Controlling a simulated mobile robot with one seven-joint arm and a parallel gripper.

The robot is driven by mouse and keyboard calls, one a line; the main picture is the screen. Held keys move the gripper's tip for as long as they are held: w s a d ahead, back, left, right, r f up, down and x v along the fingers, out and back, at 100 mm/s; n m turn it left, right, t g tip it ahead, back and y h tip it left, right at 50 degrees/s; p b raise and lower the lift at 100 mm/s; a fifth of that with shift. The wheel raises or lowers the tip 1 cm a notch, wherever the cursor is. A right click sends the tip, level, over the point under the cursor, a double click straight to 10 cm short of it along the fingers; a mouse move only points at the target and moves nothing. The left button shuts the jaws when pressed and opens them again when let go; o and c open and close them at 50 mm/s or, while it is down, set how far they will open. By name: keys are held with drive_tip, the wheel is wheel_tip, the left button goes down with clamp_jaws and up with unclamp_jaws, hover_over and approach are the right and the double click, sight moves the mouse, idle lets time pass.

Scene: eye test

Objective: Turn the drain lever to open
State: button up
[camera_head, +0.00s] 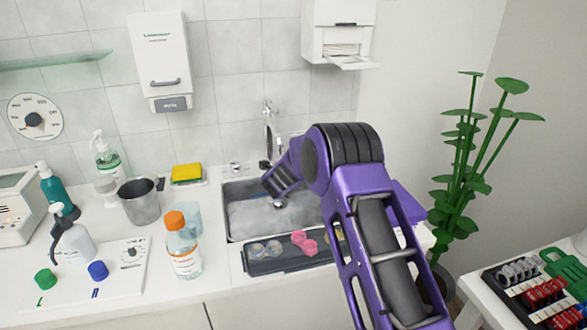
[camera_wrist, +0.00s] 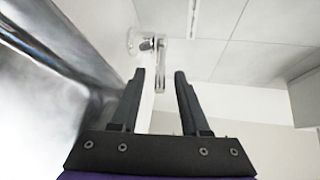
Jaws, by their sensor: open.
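The steel sink (camera_head: 226,219) holds cloudy, foamy water, and its wall also fills the left of the wrist view (camera_wrist: 75,60). A small metal fitting with a short handle (camera_wrist: 150,44) sits on a pale round plate in the wrist view; it looks like the drain lever, but its open or shut position cannot be told. My gripper (camera_wrist: 160,72) is open and empty, its two dark fingers pointing toward that fitting and apart from it in the picture. In the head view my purple arm reaches over the sink's right side and hides part of it.
The tap (camera_head: 268,135) stands behind the sink. A dark tray with pink pieces (camera_head: 258,267) lies at the sink's front. An orange-capped bottle (camera_head: 183,250), a metal cup (camera_head: 139,205) and a yellow sponge (camera_head: 187,171) stand left. A plant (camera_head: 465,170) is right.

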drive_tip(key=v, duration=1.3)
drive_tip(key=shift+d, duration=0.1)
